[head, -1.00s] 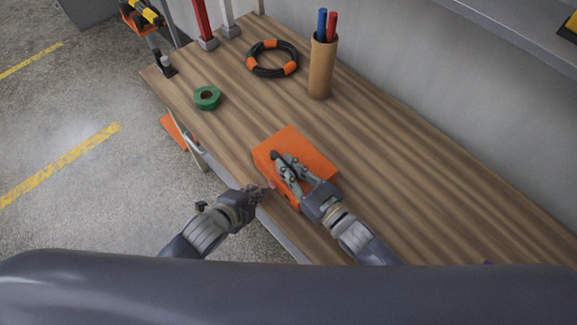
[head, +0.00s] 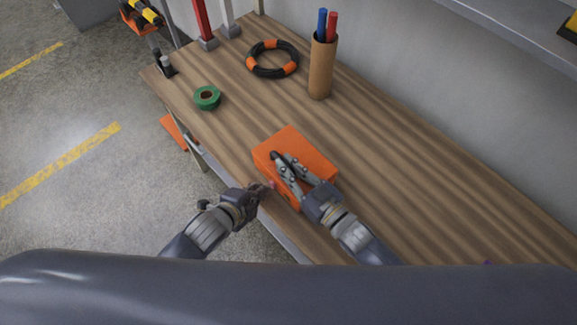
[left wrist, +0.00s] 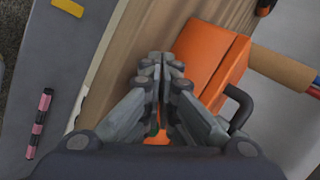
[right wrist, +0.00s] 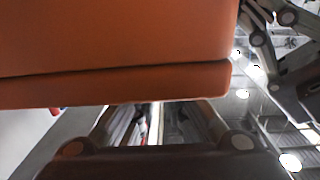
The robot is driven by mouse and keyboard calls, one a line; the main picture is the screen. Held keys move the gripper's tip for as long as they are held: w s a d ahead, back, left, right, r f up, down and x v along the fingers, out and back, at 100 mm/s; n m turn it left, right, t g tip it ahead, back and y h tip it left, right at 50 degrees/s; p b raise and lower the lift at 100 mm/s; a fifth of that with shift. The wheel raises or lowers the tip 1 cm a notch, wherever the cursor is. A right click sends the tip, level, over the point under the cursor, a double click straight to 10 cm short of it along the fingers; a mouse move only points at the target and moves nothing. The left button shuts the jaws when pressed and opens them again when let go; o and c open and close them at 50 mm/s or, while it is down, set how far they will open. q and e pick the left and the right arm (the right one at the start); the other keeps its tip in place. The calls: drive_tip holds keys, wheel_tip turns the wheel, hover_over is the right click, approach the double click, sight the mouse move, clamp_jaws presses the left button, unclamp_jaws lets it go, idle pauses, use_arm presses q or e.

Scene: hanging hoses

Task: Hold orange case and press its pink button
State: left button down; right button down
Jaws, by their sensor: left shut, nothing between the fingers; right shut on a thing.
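The orange case (head: 312,150) lies on the wooden bench near its front edge. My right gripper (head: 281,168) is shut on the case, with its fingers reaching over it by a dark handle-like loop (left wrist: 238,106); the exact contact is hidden. My left gripper (head: 266,187) is shut and empty at the case's near left side. A small pink spot, likely the button (head: 272,184), shows beside its fingertips; I cannot tell whether they touch. In the left wrist view the closed fingers (left wrist: 162,62) point alongside the case. The right wrist view shows the case (right wrist: 120,45) close up.
A green tape roll (head: 207,97), a black-and-orange hose ring (head: 272,59) and a brown cup (head: 322,70) with blue and red sticks stand farther back. The bench (head: 420,190) is clear right of the case. A wall runs behind it.

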use_arm(q)
drive_tip(key=shift+w+d, duration=0.3)
drive_tip(key=shift+d, duration=0.1)
use_arm(e)
drive_tip(key=shift+s+f, duration=0.2)
drive_tip(key=shift+f, duration=0.25)
idle(0.4)
use_arm(q)
drive_tip(key=shift+s+a, duration=0.45)
drive_tip(key=shift+a, duration=0.05)
drive_tip(key=s+a, duration=0.4)
drive_tip(key=shift+a, duration=0.3)
idle(0.4)
use_arm(e)
drive_tip(key=c, duration=1.6)
unclamp_jaws()
drive_tip(key=shift+o, duration=0.2)
drive_tip(key=shift+w+r, duration=0.15)
drive_tip(key=shift+w, duration=0.05)
